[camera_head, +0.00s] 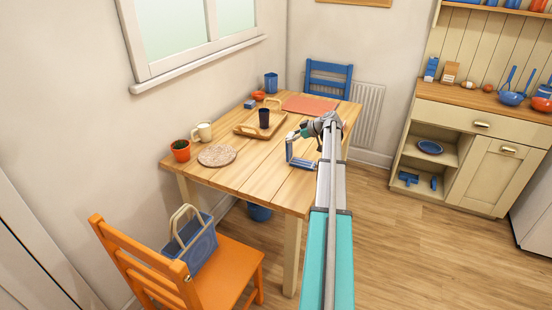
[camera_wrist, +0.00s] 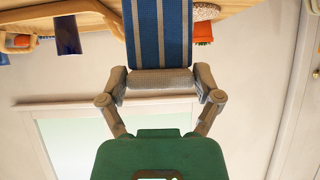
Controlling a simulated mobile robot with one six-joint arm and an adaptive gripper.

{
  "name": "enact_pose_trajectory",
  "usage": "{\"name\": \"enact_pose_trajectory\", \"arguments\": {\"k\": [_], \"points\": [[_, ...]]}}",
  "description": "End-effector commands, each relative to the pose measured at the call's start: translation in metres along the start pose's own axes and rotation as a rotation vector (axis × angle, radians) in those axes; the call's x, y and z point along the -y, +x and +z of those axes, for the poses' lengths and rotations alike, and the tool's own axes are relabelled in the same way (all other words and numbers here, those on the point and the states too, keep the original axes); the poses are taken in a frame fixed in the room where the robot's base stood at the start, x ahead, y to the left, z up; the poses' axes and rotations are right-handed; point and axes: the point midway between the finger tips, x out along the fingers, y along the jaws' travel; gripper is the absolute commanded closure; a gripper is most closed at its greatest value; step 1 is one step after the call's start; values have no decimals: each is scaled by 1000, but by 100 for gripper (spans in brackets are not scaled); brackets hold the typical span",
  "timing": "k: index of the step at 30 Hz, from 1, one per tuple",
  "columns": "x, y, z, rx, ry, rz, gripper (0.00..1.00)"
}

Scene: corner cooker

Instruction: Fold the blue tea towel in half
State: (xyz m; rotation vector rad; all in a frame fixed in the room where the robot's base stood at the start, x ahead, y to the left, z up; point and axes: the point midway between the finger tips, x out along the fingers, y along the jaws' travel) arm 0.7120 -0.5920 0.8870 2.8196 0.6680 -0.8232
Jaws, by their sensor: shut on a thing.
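The blue tea towel (camera_wrist: 144,35), with pale lengthwise stripes, fills the top middle of the wrist view. My gripper (camera_wrist: 162,82) is shut on its near edge, a pale grey band between the two fingertips. In the head view the towel (camera_head: 301,163) is a small blue patch near the right side of the wooden table (camera_head: 262,190). My gripper (camera_head: 290,140) is above the table there, and the towel's held end is raised. The arm hides part of this area, so how much of the towel lies flat cannot be told.
A wooden tray (camera_head: 246,130) with a dark cup (camera_head: 264,118) stands behind and left of the towel. A round mat (camera_head: 217,155), a mug (camera_head: 204,132) and a potted plant (camera_head: 181,151) are at the left. A red placemat (camera_head: 308,105) lies at the back.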

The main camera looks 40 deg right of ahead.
Motion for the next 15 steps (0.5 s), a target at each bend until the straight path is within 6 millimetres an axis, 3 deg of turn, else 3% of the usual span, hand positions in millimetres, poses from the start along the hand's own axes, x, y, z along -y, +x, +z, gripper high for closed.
{"name": "enact_pose_trajectory", "arguments": {"k": [15], "points": [[0,-14,25,-201,0,1,27]]}}
